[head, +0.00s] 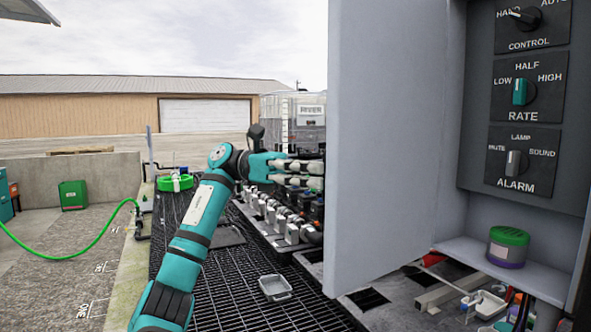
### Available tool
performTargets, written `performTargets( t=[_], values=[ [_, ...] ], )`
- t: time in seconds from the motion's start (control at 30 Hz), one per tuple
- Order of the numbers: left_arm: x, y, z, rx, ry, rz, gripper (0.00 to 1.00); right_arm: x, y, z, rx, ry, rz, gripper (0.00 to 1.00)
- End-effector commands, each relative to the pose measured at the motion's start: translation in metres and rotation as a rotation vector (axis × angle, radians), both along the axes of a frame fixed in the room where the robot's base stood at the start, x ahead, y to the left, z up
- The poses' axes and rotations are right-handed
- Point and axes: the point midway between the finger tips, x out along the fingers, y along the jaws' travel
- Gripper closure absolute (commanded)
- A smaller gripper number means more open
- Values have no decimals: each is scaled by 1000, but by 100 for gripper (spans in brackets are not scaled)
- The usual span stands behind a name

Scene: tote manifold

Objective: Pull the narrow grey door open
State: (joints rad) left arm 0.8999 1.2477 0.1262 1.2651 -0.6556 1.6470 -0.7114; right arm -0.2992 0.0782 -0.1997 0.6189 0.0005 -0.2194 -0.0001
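The narrow grey door (385,140) stands swung out from the cabinet (475,150) on the right of the head view, with its broad face towards me. The cabinet's inside is exposed to the right of it. My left gripper (308,174) is at the door's left edge, its fingers pointing right. The fingers look spread one above the other, with a gap between them and nothing seen in it. Their tips end at or just behind the door edge; I cannot tell whether they touch it. My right gripper is not in view.
The cabinet holds a panel with CONTROL, RATE (519,92) and ALARM knobs, and a green-lidded jar (507,247) on its shelf. A row of valves (285,215) stands behind my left arm. A small grey tray (275,287) lies on the dark grating (225,290).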

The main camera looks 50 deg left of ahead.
Motion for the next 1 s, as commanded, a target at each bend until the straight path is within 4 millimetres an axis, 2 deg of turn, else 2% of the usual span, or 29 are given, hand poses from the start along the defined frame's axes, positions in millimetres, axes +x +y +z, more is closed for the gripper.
performTargets(
  t=[0.3, 0.4, 0.63, 0.97, 1.0],
  values=[
    [-30, 60, 5, 2, -8, 3, 64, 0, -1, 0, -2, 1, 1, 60],
    [-36, 72, 5, 4, -7, 1, 64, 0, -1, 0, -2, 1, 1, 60],
    [-43, 86, 5, 7, -4, -1, 64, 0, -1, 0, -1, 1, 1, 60],
    [-44, 88, 4, 8, -2, -1, 64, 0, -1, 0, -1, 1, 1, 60],
    [-44, 88, 4, 8, -2, -1, 69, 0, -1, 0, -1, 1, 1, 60]
  ],
)
